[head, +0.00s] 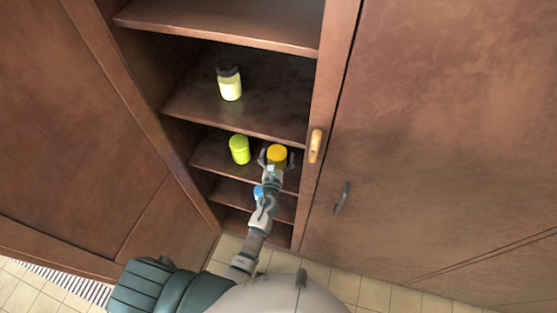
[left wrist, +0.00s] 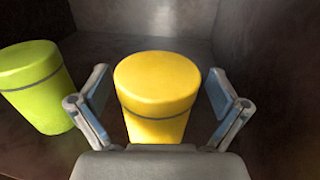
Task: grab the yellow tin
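The yellow tin (head: 277,153) stands upright on a middle shelf of the open cabinet, near its right side. In the left wrist view the yellow tin (left wrist: 158,95) sits between the two fingers of my left gripper (left wrist: 160,108). The fingers are spread, with a gap visible on each side of the tin. In the head view my left gripper (head: 276,160) reaches into the shelf at the tin. The tin's lower part is hidden by the gripper in the wrist view. My right gripper is not in view.
A yellow-green tin (head: 239,150) stands just left of the yellow tin; it also shows in the left wrist view (left wrist: 36,88). A jar with a dark lid (head: 229,84) stands on the shelf above. A blue item (head: 258,192) is on the shelf below. Cabinet walls flank the shelf.

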